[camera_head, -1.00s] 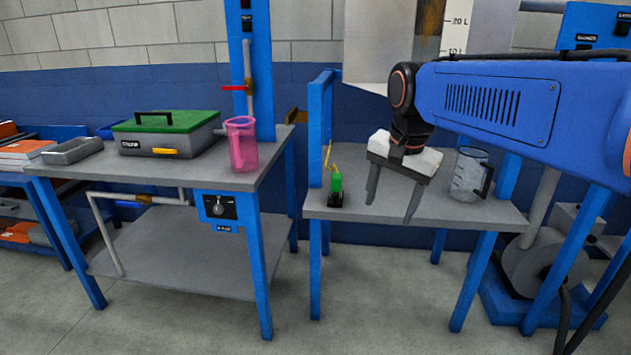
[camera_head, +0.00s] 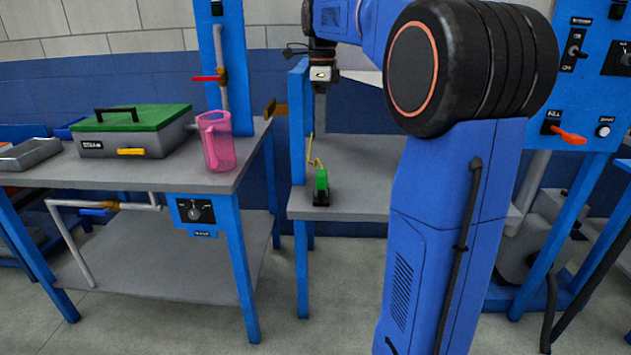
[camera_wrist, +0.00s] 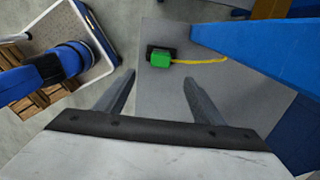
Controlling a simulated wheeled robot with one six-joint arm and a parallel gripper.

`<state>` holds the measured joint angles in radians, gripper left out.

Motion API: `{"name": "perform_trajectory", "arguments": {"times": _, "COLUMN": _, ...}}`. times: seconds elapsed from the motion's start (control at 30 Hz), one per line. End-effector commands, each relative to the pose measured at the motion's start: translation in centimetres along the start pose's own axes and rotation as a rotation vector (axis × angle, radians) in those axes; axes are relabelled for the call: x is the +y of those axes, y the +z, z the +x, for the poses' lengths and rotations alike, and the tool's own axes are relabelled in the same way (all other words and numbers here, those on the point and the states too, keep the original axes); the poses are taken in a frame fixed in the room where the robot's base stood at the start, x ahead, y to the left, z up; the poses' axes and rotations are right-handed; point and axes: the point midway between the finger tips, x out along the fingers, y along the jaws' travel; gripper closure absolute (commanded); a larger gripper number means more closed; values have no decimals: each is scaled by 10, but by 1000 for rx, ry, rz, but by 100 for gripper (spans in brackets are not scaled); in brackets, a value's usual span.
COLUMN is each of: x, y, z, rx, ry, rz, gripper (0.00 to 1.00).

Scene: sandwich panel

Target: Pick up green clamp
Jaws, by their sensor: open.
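The green clamp (camera_head: 321,185) has a green upper part and a black base, with a yellow cord behind it. It sits near the front left of the grey right-hand bench (camera_head: 355,208), beside a blue post. In the wrist view the clamp (camera_wrist: 161,58) lies on the bench surface, ahead of my fingertips and a little left of the middle between them. My gripper (camera_wrist: 157,85) has its two grey fingers wide apart with nothing between them. In the head view my gripper (camera_head: 319,90) is partly seen above the bench, above and behind the clamp.
A blue post (camera_head: 298,125) stands close left of the clamp; it also shows in the wrist view (camera_wrist: 260,55). On the left bench (camera_head: 235,172) stand a pink jug (camera_head: 216,143) and a green-lidded box (camera_head: 135,131). My arm hides the right bench's right part.

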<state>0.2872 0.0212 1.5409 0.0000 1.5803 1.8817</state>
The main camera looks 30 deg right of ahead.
Motion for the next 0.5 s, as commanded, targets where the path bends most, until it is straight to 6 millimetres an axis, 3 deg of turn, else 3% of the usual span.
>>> {"name": "perform_trajectory", "arguments": {"times": 0.5, "x": 1, "y": 0, "z": 90, "rx": 1, "ry": 2, "rz": -4, "gripper": 38}}
